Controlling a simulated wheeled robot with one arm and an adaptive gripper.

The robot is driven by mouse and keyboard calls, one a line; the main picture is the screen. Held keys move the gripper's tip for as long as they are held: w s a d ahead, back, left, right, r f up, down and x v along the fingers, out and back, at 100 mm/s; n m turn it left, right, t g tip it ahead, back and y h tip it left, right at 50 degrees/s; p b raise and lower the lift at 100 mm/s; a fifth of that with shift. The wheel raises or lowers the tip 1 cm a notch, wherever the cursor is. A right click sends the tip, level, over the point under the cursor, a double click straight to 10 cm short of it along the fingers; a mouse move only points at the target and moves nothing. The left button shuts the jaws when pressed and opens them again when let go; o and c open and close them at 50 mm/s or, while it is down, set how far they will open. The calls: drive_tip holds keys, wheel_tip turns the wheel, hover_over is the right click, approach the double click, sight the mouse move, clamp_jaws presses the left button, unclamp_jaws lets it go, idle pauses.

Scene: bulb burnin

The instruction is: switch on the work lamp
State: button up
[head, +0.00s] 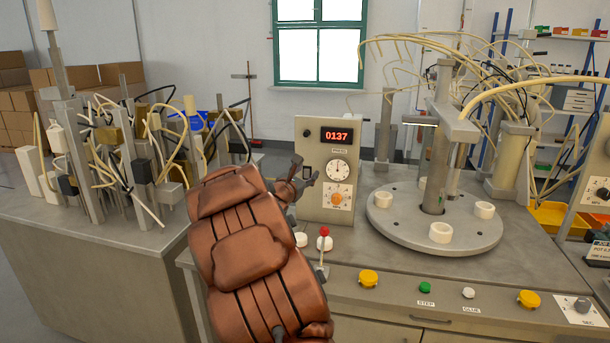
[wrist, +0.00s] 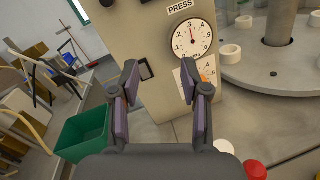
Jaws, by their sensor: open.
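My gripper (head: 306,170) is open and empty in front of the grey control box (head: 312,136). In the wrist view its fingers (wrist: 168,80) are spread, with the box face beyond them. A small dark rectangular switch or socket (wrist: 146,69) shows on the box beside the left fingertip, partly covered by it. I cannot tell its position or whether a finger touches it. The right finger partly covers an orange knob (wrist: 208,73) below the PRESS dial (wrist: 193,38). A pale bar on the column (head: 420,119) may be the work lamp; I cannot tell whether it is lit.
A red-topped lever (head: 323,232) stands below my gripper at the bench front. A round turntable (head: 385,222) with white rings is to the right. A green bin (wrist: 88,128) is left of the box in the wrist view.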

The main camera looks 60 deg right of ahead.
sight(306, 170)
drive_tip(key=w+d+f+n+t, duration=0.1)
drive_tip(key=w+d+f+n, duration=0.1)
drive_tip(key=d, duration=0.1)
drive_tip(key=w+d+f+n+t+p, duration=0.1)
drive_tip(key=w+d, duration=0.1)
drive_tip(key=d, duration=0.1)
drive_tip(key=w+d+f+n+t+y+p, duration=0.1)
drive_tip(key=w+d+f+n, duration=0.1)
drive_tip(key=w+d, duration=0.1)
drive_tip(key=shift+d+f+n, duration=0.1)
drive_tip(key=shift+f+n, duration=0.2)
drive_tip(key=shift+w+d+r, duration=0.15)
drive_tip(key=shift+w+d, duration=0.05)
drive_tip(key=shift+d, duration=0.35)
drive_tip(key=shift+w+d+p, duration=0.1)
drive_tip(key=shift+d+p, duration=0.2)
drive_tip(key=shift+d, duration=0.1)
clamp_jaws()
